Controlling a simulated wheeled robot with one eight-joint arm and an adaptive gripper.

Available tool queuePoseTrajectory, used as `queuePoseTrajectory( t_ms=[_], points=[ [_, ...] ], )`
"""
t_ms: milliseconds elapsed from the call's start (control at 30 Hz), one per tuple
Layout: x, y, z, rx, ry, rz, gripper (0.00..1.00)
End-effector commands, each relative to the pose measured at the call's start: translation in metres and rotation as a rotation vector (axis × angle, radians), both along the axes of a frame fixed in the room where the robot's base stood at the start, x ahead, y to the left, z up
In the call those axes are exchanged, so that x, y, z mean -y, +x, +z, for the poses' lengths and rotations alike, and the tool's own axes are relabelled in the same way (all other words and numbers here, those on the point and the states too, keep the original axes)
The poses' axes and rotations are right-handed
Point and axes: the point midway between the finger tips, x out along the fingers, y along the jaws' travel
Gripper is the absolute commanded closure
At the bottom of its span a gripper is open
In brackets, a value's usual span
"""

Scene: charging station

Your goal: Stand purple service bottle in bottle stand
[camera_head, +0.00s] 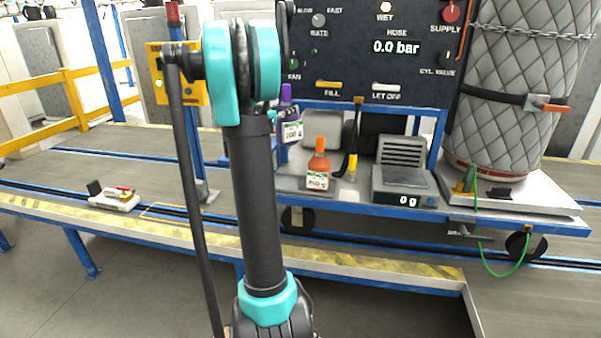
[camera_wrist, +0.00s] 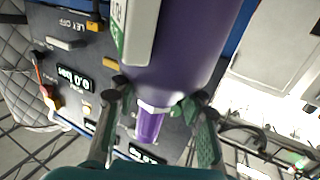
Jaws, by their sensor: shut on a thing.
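The purple service bottle (camera_head: 289,127) hangs upright in the head view, with a white label and a purple nozzle top, just right of my dark upper arm link. In the wrist view the purple bottle (camera_wrist: 185,60) fills the upper middle. My gripper (camera_wrist: 158,102) has its two fingers closed around the neck, below the wide body in that picture. In the head view the arm hides most of the gripper. A flat grey base (camera_head: 290,185), perhaps the bottle stand, lies on the blue-edged shelf below and is partly hidden by my arm.
An orange bottle (camera_head: 318,172) stands on the shelf close to the purple one, lower and to the right. A grey scale (camera_head: 402,183) reading 0 g is farther right. The control panel (camera_head: 365,50) rises behind. A quilted tank (camera_head: 515,90) stands at the right.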

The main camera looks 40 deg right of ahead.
Motion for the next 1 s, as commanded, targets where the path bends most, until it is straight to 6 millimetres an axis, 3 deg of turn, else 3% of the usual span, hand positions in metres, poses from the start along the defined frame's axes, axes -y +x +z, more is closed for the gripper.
queuePoseTrajectory(
  t_ms=[600, 1000],
  points=[
    [0.0, 0.0, -0.134, -0.001, -0.001, 0.001, 1.0],
    [0.0, 0.0, -0.163, -0.001, 0.0, 0.001, 1.0]
  ],
)
